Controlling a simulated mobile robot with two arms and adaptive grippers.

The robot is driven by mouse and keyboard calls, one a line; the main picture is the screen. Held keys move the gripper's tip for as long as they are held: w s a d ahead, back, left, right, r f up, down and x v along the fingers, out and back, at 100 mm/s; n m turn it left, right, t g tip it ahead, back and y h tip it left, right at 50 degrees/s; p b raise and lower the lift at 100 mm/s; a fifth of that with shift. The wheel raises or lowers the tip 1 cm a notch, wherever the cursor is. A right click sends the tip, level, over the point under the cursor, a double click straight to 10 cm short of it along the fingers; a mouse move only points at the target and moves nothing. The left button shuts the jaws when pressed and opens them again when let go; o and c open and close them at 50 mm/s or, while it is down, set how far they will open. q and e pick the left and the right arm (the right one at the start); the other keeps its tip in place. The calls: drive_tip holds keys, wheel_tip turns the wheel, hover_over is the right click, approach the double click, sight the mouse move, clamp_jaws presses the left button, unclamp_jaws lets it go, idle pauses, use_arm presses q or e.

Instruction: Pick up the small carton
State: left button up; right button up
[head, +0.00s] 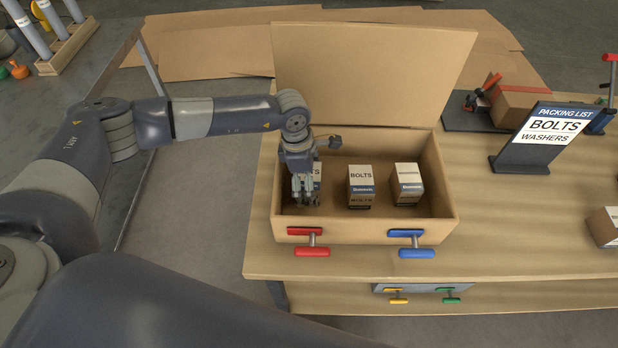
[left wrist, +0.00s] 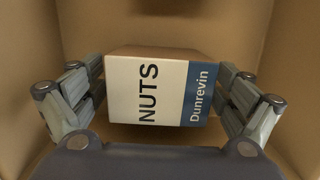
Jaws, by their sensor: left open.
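My left gripper (head: 304,198) reaches down into the left part of an open cardboard box (head: 448,205). In the left wrist view its open fingers (left wrist: 158,100) stand on either side of a small carton (left wrist: 146,92) with a white and blue label reading NUTS and Dunrevin. I cannot tell whether the fingers touch it. In the head view this carton (head: 317,172) is mostly hidden behind the gripper. A carton marked BOLTS (head: 361,175) stands in the middle of the box, and another similar carton (head: 408,177) stands to its right. My right gripper is not in view.
The box's raised lid (head: 370,70) stands behind it. Red (head: 312,252) and blue (head: 417,252) handled clamps sit at its front. A PACKING LIST sign (head: 547,135) reads BOLTS, WASHERS. Another carton (head: 605,228) is at the table's right. The table between is clear.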

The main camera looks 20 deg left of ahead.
use_arm(q)
drive_tip(key=shift+f, duration=0.2)
drive_tip(key=c, duration=1.4)
drive_tip(key=shift+r, duration=0.1)
